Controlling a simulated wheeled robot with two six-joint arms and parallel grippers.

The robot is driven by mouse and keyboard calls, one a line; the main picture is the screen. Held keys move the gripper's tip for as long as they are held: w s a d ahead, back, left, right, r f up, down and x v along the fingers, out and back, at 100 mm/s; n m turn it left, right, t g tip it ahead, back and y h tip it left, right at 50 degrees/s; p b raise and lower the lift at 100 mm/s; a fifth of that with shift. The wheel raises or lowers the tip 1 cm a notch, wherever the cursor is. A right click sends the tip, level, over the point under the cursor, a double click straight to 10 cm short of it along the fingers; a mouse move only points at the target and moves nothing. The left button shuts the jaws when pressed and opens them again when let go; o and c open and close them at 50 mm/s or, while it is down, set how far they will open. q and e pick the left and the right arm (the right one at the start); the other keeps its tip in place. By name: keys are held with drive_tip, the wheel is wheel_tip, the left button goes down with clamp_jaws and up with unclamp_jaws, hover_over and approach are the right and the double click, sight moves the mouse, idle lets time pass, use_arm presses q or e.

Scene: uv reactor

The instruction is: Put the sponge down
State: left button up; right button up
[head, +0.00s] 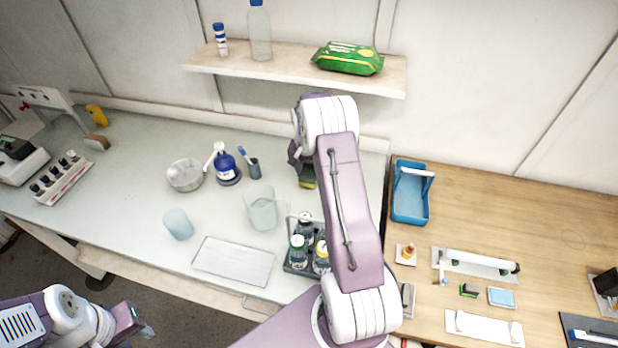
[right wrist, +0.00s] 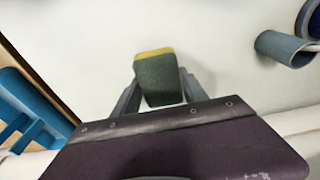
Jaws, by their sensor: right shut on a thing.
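The sponge is a small block with a dark green face and a yellow layer; it shows low at the back right of the white bench in the head view (head: 308,184). My right gripper (head: 304,172) is shut on it. In the right wrist view the sponge (right wrist: 158,80) sits between the two grey fingers, above or on the pale bench top; I cannot tell whether it touches. My left gripper (head: 144,328) is at the lower left, away from the sponge, and its jaws are too small to read.
A blue caddy (head: 398,208) stands right of the sponge on the wooden table. A small grey cup (head: 255,170) with a pen, a blue bottle (head: 226,166) and a clear beaker (head: 262,212) stand to the left. A bottle rack (head: 289,268) is in front. The shelf (head: 290,78) is above.

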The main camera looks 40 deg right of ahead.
sight(309, 174)
wheel_tip(309, 174, down, 4)
drive_tip(key=shift+r+p, duration=0.25)
drive_tip(key=shift+p, duration=0.3)
drive_tip(key=shift+f, duration=0.35)
drive_tip(key=shift+f, duration=0.15)
drive_tip(key=o, duration=1.4)
